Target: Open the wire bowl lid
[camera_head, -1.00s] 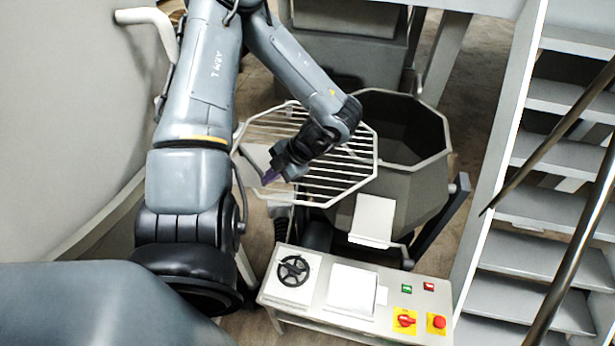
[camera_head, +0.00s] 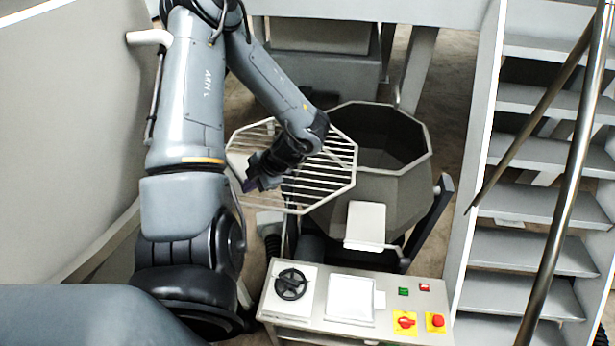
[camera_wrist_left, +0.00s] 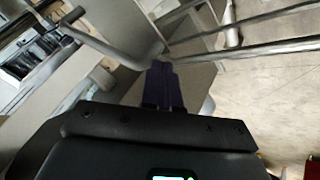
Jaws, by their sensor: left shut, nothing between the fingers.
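The wire bowl lid (camera_head: 322,178), a pale octagonal grid of parallel bars, is swung to the left of the grey bowl (camera_head: 400,195) in the head view. Much of the bowl's opening is uncovered, and the lid's right edge overlaps the bowl's left side. My left gripper (camera_head: 250,184) is at the lid's left part, its dark wrist covering some bars. Its purple fingers (camera_wrist_left: 162,72) are closed together and empty in the left wrist view, close to light metal bars (camera_wrist_left: 225,52). Contact with the lid cannot be told. My right gripper is not in view.
A control panel (camera_head: 390,300) with a black handwheel (camera_head: 291,284) and red and green buttons stands in front of the bowl. Metal stairs (camera_head: 525,205) with a rail are at the right. A large pale curved wall (camera_head: 70,140) is at the left.

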